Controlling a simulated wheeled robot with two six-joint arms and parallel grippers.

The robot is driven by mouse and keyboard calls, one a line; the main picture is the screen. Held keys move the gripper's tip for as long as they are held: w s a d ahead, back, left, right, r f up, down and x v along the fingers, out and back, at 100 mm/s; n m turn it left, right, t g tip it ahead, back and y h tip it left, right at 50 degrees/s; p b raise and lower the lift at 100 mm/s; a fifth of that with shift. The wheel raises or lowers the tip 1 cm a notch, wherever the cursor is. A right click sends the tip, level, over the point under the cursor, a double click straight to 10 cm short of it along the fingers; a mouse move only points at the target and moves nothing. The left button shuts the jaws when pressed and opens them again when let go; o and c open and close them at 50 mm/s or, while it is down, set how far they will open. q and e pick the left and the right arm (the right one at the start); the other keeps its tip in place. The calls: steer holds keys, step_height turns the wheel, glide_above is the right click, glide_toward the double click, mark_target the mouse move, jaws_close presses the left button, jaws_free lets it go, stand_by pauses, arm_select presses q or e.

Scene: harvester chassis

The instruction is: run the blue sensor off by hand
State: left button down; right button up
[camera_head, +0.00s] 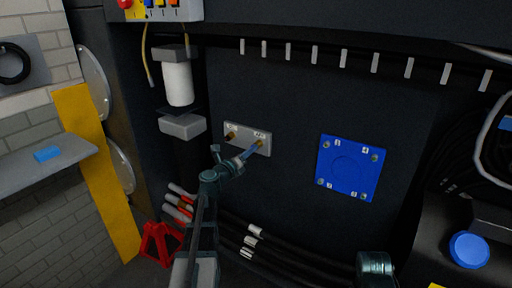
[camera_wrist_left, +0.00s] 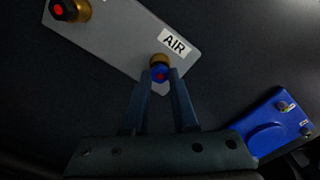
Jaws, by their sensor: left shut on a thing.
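The blue sensor (camera_head: 249,152) sits at the brass port under the AIR label on a grey plate (camera_head: 237,129). My left gripper (camera_head: 240,160) is shut on the sensor's blue body.
A second brass port with a dark, red-centred end (camera_wrist_left: 70,9) is on the same plate. A blue square cover (camera_head: 351,168) with several bolts is to the right. Black hoses (camera_head: 290,252) run below. A white filter (camera_head: 178,84) hangs at upper left. The dark panel around the plate is clear.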

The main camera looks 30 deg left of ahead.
arm_select(q)
steer(key=n, duration=0.4)
steer(key=shift+s+f, duration=0.1)
steer(key=shift+s, duration=0.1)
steer(key=c, duration=0.6)
jaws_free()
steer(key=shift+c, duration=1.2)
steer(key=shift+w, duration=0.1)
steer(key=shift+s+a, duration=0.1)
steer(key=shift+s, duration=1)
